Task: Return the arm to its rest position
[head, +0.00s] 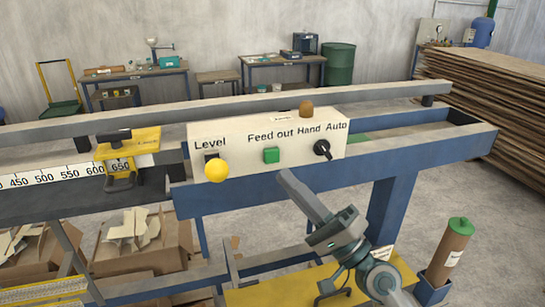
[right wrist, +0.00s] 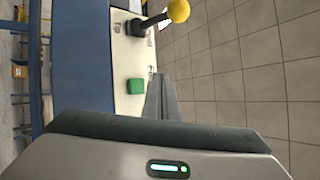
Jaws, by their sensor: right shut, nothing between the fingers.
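My right gripper (head: 284,175) is shut and empty, in front of the control panel's lower edge, just below and right of the green button. Its closed fingers also show in the right wrist view (right wrist: 160,88). The control panel (head: 235,135) is cream coloured and labelled Level, Feed out and Hand Auto. It has a yellow ball lever (head: 216,170), a green button (head: 271,155) and a black rotary switch (head: 322,150). In the right wrist view the green button (right wrist: 136,86) and the yellow ball (right wrist: 178,10) lie beyond the fingers. My left gripper is out of view.
A blue machine frame (head: 430,160) runs across the view. A yellow clamp block (head: 125,150) sits on the ruler rail at left. A brown cylinder with a green cap (head: 450,250) stands at lower right. Cardboard boxes (head: 145,245) lie below the rail. Stacked boards (head: 500,110) stand at right.

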